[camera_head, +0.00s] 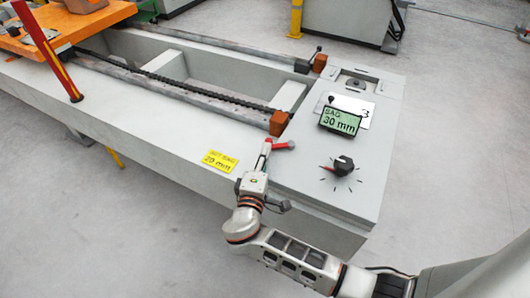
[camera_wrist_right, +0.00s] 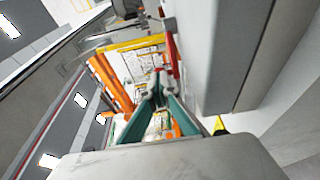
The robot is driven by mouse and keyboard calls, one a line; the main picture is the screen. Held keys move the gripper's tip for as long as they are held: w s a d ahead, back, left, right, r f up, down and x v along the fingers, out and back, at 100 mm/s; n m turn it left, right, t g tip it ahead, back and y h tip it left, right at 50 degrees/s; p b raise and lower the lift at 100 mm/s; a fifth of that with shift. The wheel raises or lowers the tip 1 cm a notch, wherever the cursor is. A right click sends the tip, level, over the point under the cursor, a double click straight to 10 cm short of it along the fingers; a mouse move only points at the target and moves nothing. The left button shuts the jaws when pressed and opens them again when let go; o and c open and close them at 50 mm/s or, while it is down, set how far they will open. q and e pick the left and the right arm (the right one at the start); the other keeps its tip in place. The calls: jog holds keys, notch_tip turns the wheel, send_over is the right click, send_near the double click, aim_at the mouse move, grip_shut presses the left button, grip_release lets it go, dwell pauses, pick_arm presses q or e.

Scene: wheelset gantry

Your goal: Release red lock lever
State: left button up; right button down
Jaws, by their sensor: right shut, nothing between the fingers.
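A small red lever (camera_head: 283,145) sticks out at the edge of the grey gantry bed, near the front orange block. My right gripper (camera_head: 264,154) is shut and empty, its tips close beside the lever's left end. I cannot tell whether they touch it. In the right wrist view the two teal fingers of the gripper (camera_wrist_right: 158,84) come together at their tips. A red bar (camera_wrist_right: 172,54), which looks like the lever, stands just past the tips. My left gripper is not in view.
A dial knob (camera_head: 343,166) and a green display reading 30 mm (camera_head: 340,121) sit on the bed's end. A yellow label (camera_head: 220,161) reads 29 mm. A long red and yellow bar (camera_head: 48,50) rises beside the orange carriage (camera_head: 85,28). Grey floor is clear in front.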

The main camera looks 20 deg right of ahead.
jog(key=shift+w+a+f+m+g+h+b, duration=0.1)
jog(key=shift+w+f+m+g+h+b, duration=0.2)
jog(key=shift+m+g+h, duration=0.3)
jog(key=shift+w+b, duration=0.3)
jog(key=shift+w, duration=0.6)
jog(key=shift+w+r+b, duration=0.15)
jog(key=shift+w+b, duration=0.25)
jog(key=shift+w, duration=0.05)
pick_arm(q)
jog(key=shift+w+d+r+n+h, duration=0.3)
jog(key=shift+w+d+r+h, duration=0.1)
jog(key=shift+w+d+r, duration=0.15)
pick_arm(e)
jog(key=shift+w+d+r, duration=0.1)
jog(key=shift+w+d, duration=0.1)
jog(key=shift+w, duration=0.1)
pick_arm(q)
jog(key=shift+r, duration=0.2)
pick_arm(e)
jog(key=shift+w, duration=0.1)
